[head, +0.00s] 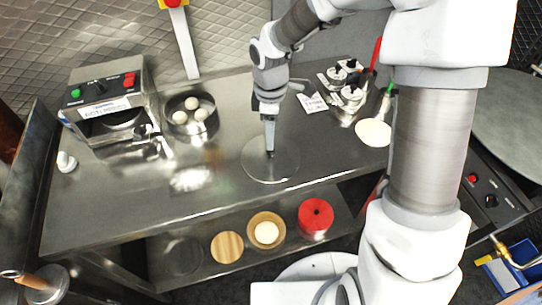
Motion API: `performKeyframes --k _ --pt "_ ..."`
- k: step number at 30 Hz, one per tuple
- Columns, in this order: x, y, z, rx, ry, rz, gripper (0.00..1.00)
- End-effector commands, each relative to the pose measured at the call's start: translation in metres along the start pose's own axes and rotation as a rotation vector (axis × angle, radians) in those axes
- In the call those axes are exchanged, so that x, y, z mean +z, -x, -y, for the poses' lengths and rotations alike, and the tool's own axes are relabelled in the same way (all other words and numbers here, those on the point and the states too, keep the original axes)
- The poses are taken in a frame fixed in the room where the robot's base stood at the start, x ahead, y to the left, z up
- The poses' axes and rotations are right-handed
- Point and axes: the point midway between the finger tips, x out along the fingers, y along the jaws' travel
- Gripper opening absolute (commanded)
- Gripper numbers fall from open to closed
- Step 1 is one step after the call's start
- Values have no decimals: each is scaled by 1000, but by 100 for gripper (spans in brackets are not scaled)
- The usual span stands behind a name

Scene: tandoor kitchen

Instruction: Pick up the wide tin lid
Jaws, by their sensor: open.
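The wide tin lid (283,168) appears to be the thin, flat grey disc lying on the steel table near its front edge. It is almost the same colour as the tabletop, so its rim shows only faintly. My gripper (270,152) points down over the lid's middle, with its tips at or just above the surface. It is open and holds nothing that I can see. I cannot tell whether the tips touch the lid. My gripper hides a small part of the lid's far half.
A pot of dough balls (191,118) and a steel machine (108,98) stand left on the table (120,190). A rack of small pots (349,92) and a pale flat disc (373,132) are right. A red canister (315,215) is on the shelf below. The table's front left is mostly clear.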

Motion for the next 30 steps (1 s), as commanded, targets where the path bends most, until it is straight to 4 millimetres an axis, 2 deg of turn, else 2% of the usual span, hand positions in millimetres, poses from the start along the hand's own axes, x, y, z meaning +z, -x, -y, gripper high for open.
performKeyframes --k 3,8,17,26,30 --pt "0 -13 0 -2 -1 1 61" --pt "0 -22 0 -1 -1 1 61" --pt "0 -64 -2 -1 1 1 61" --pt "0 -68 -2 2 -1 0 61" --pt "0 -68 -2 1 -1 0 37"
